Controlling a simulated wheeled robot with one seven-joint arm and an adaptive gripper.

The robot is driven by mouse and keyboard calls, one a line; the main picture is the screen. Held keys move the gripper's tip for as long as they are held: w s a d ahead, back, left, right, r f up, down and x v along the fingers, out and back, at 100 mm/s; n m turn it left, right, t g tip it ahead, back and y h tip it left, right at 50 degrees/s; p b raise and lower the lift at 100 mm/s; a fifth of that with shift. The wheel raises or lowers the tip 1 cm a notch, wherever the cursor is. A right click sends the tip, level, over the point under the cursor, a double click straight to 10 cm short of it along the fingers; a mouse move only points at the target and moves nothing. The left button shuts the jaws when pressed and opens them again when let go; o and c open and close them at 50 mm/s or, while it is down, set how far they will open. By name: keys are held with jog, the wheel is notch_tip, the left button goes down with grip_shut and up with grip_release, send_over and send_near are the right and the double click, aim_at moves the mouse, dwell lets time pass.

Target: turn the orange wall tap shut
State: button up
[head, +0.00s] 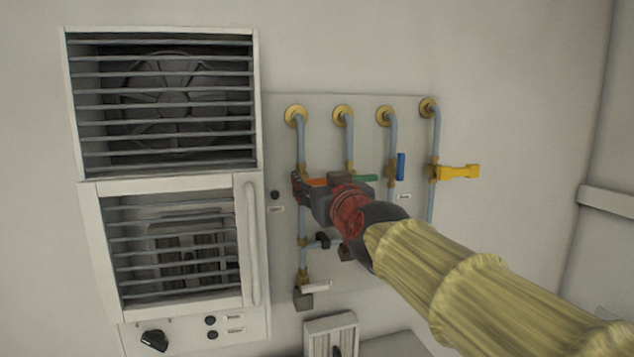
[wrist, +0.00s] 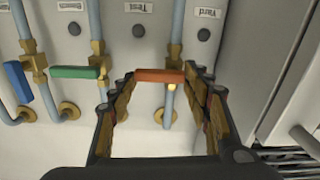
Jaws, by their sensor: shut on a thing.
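The orange wall tap handle (head: 316,182) is on the leftmost pipe in the head view, partly hidden by my gripper (head: 303,187). It lies level, crosswise to its upright pipe. In the wrist view the orange handle (wrist: 158,76) sits between the two fingertips of my gripper (wrist: 162,80), one at each end of it. My gripper is shut on the handle. The brass valve body (wrist: 174,54) shows just behind it.
The green handle (head: 365,178) is level, close to the right of my gripper. The blue handle (head: 400,166) stands upright and the yellow one (head: 458,172) is level. A louvred cabinet (head: 165,180) is on the left. A white lever (head: 316,287) is below.

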jog(key=shift+f+m, duration=0.15)
jog(key=shift+m, duration=0.55)
jog(key=o, duration=1.2)
jog(key=shift+c, duration=0.2)
jog(key=v, duration=0.7)
jog(key=shift+s, duration=0.3)
jog(key=shift+d, duration=0.1)
